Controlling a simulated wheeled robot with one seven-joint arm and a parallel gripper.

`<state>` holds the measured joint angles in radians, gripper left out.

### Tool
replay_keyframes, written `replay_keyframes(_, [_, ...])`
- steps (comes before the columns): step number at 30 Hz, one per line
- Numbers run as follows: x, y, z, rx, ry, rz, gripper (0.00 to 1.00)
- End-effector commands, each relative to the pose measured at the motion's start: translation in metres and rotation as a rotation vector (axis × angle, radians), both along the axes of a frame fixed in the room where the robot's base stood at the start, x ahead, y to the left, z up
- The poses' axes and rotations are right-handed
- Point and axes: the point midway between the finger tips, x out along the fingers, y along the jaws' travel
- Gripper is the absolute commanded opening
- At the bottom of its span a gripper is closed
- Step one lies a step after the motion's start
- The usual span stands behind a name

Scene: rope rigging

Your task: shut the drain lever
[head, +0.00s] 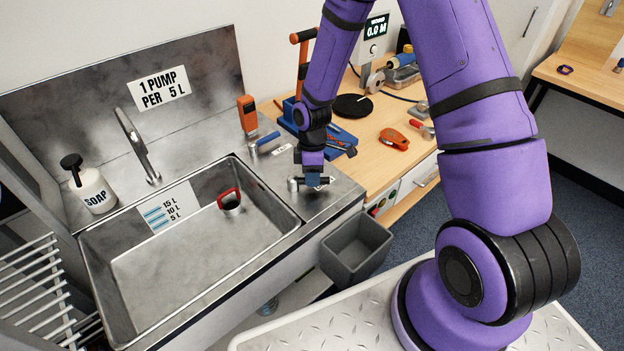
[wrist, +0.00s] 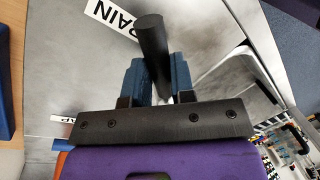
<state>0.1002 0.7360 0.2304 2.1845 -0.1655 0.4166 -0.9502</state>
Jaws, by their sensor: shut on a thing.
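The drain lever has a black handle (wrist: 153,45), which stands between my gripper's two blue fingers in the wrist view. In the head view its metal pivot (head: 293,184) shows on the steel counter to the right of the sink basin. My gripper (head: 313,182) points down over the lever and is shut on the handle; it also shows in the wrist view (wrist: 158,80). A white label (wrist: 118,17) with part of the word DRAIN lies beside the handle. My fingers hide part of the lever.
The sink basin (head: 115,268) holds a drain plug piece with a red handle (head: 230,196). A blue-handled tap lever (head: 263,143) stands behind my gripper. A grey bin (head: 357,247) hangs at the counter's front. A wooden bench (head: 402,165) with tools lies to the right.

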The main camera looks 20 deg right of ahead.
Motion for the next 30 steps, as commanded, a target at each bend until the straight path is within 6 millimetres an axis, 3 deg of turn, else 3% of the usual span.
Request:
replay_keyframes(18, [0.029, -0.002, 0.000, 0.000, -0.001, 0.533, 0.00])
replay_keyframes(30, [0.037, 0.001, 0.000, 0.000, -0.001, 0.689, 0.00])
